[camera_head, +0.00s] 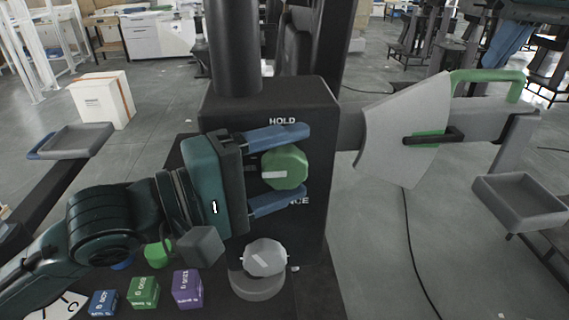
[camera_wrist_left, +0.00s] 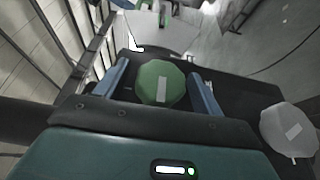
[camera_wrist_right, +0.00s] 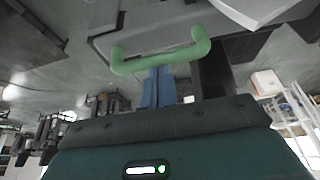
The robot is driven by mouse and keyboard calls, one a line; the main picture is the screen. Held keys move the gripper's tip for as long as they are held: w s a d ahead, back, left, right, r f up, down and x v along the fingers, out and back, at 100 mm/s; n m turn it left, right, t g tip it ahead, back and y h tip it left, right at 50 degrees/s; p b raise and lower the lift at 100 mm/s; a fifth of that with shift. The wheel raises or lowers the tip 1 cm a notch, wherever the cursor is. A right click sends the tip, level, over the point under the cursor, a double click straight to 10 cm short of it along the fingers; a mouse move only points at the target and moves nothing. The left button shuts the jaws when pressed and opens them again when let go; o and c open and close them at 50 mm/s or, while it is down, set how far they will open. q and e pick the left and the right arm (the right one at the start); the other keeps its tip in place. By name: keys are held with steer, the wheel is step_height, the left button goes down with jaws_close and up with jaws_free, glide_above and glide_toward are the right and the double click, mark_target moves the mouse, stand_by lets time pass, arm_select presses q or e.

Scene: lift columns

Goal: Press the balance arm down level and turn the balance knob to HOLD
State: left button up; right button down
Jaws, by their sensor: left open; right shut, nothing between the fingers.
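A green faceted balance knob (camera_head: 284,168) with a pale mark sits on the black column box (camera_head: 318,225). HOLD is printed above it; a label ending in "NCE" below is partly hidden by a finger. My left gripper (camera_head: 303,160) is open, one finger above and one below the knob; the knob also shows between the fingers in the left wrist view (camera_wrist_left: 161,84). The grey balance arm (camera_head: 483,122) reaches right from the column and carries a green handle (camera_head: 490,75). My right gripper (camera_wrist_right: 158,74) is shut and empty at the handle (camera_wrist_right: 165,62); contact cannot be told.
A pale fan-shaped plate (camera_head: 405,125) with a dark pointer stands before the arm. A grey knob (camera_head: 265,257) sits below the green one. Blue, green and purple (camera_head: 187,289) blocks lie front left.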

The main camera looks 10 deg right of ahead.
arm_select(q)
steer(key=c, duration=0.9)
steer(key=shift+r+y, duration=0.1)
steer(key=shift+y, duration=0.3)
steer(key=m+y, duration=0.1)
steer(key=y, duration=0.1)
steer(key=shift+d+g+y, duration=0.1)
steer(key=shift+g+y, duration=0.2)
steer(key=shift+g, duration=0.1)
steer(key=m+y, duration=0.1)
steer(key=y, duration=0.4)
steer(key=shift+m, duration=0.4)
steer(key=y, duration=0.4)
steer(key=shift+m, duration=0.4)
steer(key=shift+m+y, duration=0.4)
steer(key=shift+y, duration=1.8)
